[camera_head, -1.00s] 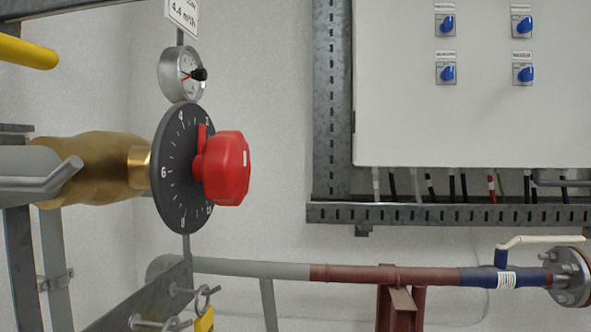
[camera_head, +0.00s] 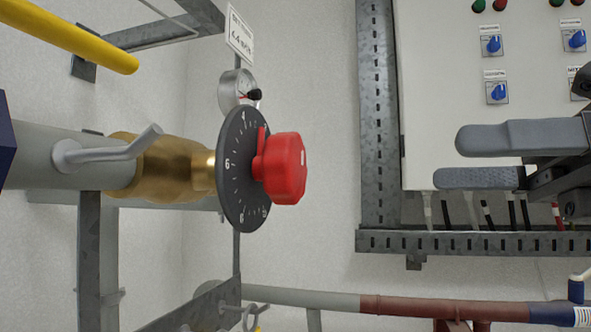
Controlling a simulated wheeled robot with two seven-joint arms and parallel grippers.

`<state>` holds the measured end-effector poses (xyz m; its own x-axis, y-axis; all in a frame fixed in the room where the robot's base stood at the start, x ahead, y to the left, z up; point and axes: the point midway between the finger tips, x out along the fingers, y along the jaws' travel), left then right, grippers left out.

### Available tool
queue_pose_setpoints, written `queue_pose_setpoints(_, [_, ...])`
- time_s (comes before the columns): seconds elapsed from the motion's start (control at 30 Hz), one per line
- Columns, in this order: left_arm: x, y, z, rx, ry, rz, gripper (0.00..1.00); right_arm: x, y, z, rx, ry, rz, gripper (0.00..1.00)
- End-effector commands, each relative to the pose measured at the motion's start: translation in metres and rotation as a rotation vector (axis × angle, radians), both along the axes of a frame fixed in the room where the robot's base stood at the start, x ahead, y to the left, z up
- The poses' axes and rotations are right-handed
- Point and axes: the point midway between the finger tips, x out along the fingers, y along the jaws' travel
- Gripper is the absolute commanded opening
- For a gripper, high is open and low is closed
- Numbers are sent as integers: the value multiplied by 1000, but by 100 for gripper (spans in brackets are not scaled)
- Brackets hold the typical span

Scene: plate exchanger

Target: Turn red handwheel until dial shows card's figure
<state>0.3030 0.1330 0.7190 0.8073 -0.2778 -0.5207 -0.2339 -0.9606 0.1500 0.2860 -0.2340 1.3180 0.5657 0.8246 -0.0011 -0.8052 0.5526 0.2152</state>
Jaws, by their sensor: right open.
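The red handwheel (camera_head: 285,168) stands out on the right side of the dark grey round dial plate (camera_head: 233,190), which carries white figures and ticks, a 6 among them. A red pointer lies against the plate's face behind the wheel. A small round gauge (camera_head: 231,88) with a black knob sits above the plate. The white card (camera_head: 240,38) hangs at the top; its figure is too slanted and small to read surely. My right gripper (camera_head: 461,160) enters from the right, open and empty, fingers pointing left, well apart from the handwheel. My left gripper is not in view.
A brass valve body (camera_head: 175,168) and grey pipe with a lever (camera_head: 110,150) lie left of the dial. A yellow pipe (camera_head: 75,35) crosses the upper left. A white cabinet (camera_head: 440,110) with blue switches stands behind my right gripper. Space between gripper and handwheel is clear.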

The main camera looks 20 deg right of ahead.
Motion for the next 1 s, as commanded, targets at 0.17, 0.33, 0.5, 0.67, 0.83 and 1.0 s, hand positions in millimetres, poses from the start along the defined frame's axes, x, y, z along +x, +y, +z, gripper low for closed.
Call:
queue_pose_setpoints(0.17, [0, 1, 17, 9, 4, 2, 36, 16, 25, 6, 0, 4, 7, 79])
queue_pose_setpoints(0.33, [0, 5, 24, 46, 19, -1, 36, 37, 56, 7, 1, 3, 10, 79])
queue_pose_setpoints(0.5, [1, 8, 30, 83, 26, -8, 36, 55, 87, 7, 3, 2, 15, 79])
queue_pose_setpoints(0.67, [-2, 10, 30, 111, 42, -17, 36, 71, 110, 4, 4, 2, 14, 79])
queue_pose_setpoints(0.83, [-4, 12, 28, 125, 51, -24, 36, 82, 123, 2, 5, 2, 10, 79])
queue_pose_setpoints(1.0, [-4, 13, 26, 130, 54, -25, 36, 85, 127, 1, 5, 3, 8, 79])
